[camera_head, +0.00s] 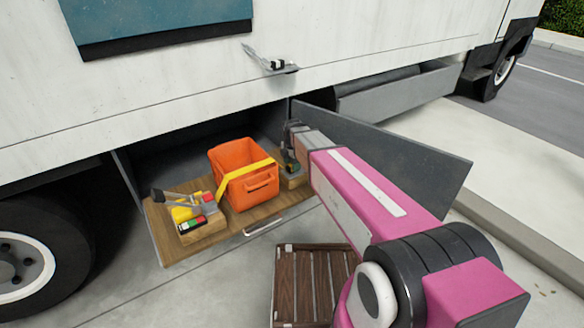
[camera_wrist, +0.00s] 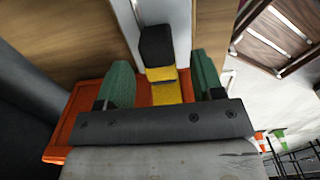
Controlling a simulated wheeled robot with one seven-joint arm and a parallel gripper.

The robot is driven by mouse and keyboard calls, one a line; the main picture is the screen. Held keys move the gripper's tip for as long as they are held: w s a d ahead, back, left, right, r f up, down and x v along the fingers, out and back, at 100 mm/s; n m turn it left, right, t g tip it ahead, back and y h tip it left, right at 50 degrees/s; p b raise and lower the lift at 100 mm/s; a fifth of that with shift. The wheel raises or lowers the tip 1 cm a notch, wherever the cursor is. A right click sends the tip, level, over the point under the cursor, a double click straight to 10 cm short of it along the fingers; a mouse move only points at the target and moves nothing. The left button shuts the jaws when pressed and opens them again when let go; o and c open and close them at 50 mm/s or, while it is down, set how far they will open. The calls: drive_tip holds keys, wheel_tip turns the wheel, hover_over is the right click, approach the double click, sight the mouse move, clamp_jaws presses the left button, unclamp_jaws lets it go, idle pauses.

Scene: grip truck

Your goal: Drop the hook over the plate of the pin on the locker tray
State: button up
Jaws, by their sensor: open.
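My gripper (camera_head: 291,166) is beside the right side of the orange crate on the locker tray (camera_head: 205,240). In the wrist view my gripper (camera_wrist: 161,66) is open, its two green pads apart. A yellow strap (camera_wrist: 164,91) with a black end piece (camera_wrist: 157,46) shows between the pads, with gaps on both sides. I take the black piece to be the hook end, but its shape is not clear. In the head view the yellow strap (camera_head: 246,172) crosses the crate's top toward my gripper.
The orange crate (camera_head: 246,190) stands mid-tray; its edge shows in the wrist view (camera_wrist: 62,150). Tools and a yellow item (camera_head: 185,212) lie at the tray's left. A grey locker door (camera_head: 400,150) hangs open at the right. A slatted wooden crate (camera_head: 312,280) stands on the ground in front.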

wheel_tip(320, 180, up, 8)
drive_tip(key=shift+r, duration=0.25)
drive_tip(key=s+d+f+m, duration=0.3)
drive_tip(key=s+d+m, duration=0.6)
drive_tip(key=m, duration=0.3)
drive_tip(key=s+d+f+m, duration=0.3)
drive_tip(key=s+d+m, duration=0.6)
drive_tip(key=m, duration=0.3)
drive_tip(key=shift+s+d+f+m, duration=0.3)
drive_tip(key=shift+d+f+m, duration=0.1)
drive_tip(key=shift+d, duration=0.15)
